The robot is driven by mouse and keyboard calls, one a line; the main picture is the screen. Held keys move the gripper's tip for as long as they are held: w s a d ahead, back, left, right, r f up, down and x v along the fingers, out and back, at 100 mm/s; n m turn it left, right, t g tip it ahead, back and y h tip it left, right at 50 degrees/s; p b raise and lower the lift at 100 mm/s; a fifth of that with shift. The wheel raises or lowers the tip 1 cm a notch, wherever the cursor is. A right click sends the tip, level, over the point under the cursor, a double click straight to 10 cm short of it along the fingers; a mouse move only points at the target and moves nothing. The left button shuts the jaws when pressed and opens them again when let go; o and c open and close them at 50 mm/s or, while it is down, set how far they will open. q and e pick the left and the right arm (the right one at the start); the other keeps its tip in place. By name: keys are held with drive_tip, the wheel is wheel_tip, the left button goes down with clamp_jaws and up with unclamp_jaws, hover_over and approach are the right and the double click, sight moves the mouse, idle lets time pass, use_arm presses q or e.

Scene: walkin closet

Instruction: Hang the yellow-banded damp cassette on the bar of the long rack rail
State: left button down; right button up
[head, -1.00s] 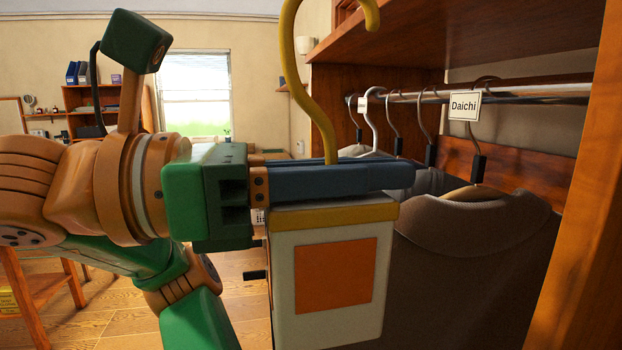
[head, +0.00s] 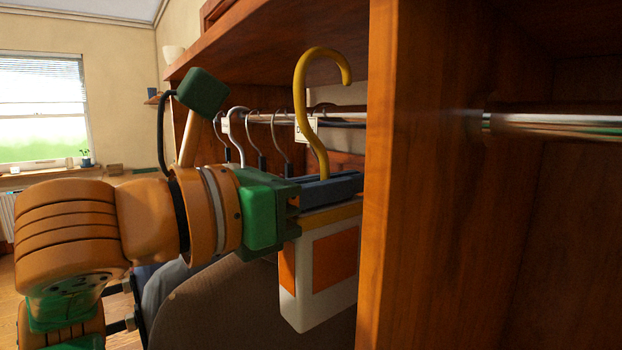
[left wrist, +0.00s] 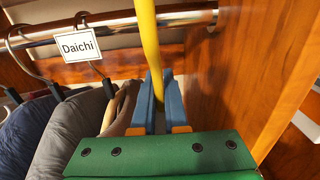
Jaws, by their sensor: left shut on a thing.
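The damp cassette (head: 318,270) is a white box with orange panels, a yellow band at its top and a yellow hook (head: 302,90). My left gripper (head: 335,188) is shut on it just below the hook, and the box hangs upright under the fingers. The hook also shows in the left wrist view (left wrist: 149,40), between the blue fingers (left wrist: 158,95). The rail bar (head: 270,117) runs behind the hook; in the left wrist view the bar (left wrist: 120,24) passes behind the hook's stem. I cannot tell whether they touch. My right gripper is not in view.
A wooden upright panel (head: 410,200) stands close on the right of the cassette; another bar (head: 550,123) lies beyond it. Hangers with garments (head: 225,305) fill the bar to the left, one tagged Daichi (left wrist: 77,45). A shelf (head: 270,50) is overhead.

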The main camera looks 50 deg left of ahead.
use_arm(q)
drive_tip(key=w+f+b, duration=0.2)
drive_tip(key=w+f, duration=0.1)
drive_tip(key=w, duration=0.4)
drive_tip(key=shift+w+d, duration=0.25)
drive_tip(key=shift+d, duration=0.05)
drive_tip(key=c, duration=0.9)
unclamp_jaws()
drive_tip(key=shift+o, duration=0.2)
